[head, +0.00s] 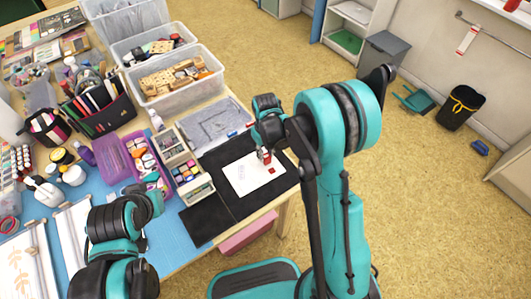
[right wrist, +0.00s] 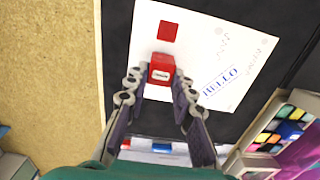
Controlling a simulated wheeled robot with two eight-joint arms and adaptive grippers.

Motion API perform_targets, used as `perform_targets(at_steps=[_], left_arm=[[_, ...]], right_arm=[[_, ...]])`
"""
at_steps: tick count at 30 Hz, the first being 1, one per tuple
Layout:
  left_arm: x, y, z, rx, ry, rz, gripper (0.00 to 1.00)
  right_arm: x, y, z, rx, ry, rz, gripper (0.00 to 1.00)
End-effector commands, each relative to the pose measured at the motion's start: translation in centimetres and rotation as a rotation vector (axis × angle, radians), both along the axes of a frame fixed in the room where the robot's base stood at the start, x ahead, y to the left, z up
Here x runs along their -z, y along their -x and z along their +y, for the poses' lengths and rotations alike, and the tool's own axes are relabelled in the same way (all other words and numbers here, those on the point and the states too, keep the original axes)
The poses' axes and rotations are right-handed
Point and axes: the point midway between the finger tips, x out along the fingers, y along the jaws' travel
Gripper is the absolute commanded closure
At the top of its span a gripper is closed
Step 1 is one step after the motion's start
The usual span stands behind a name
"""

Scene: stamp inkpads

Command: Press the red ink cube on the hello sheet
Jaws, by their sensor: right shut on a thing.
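The red ink cube (right wrist: 161,68) has a small white label on its side. My right gripper (right wrist: 160,80) is shut on it, with one finger on each side. In the head view the cube (head: 266,156) is at the upper right of the white hello sheet (head: 248,178). The sheet (right wrist: 205,60) carries a blue HELLO print, faint other marks and a flat red square (right wrist: 169,31) just beyond the cube. I cannot tell whether the cube touches the paper. My left arm shows at lower left, but its fingers do not.
The sheet lies on a black mat (head: 228,151). A tray of coloured ink cubes (head: 187,172) stands left of it. A purple box (head: 113,160), clear bins (head: 178,82) and a pen holder (head: 100,110) crowd the table's left and back. The table edge is close on the right.

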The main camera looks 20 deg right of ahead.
Motion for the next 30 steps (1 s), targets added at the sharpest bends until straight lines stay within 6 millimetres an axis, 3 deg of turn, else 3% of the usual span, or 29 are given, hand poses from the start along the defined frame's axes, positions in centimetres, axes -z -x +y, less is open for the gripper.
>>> perform_targets(at_steps=[30], left_arm=[[0.87, 0.00, 0.00, 0.000, 0.000, 0.000, 1.00]], right_arm=[[1.00, 0.00, 0.00, 0.000, 0.000, 0.000, 0.97]])
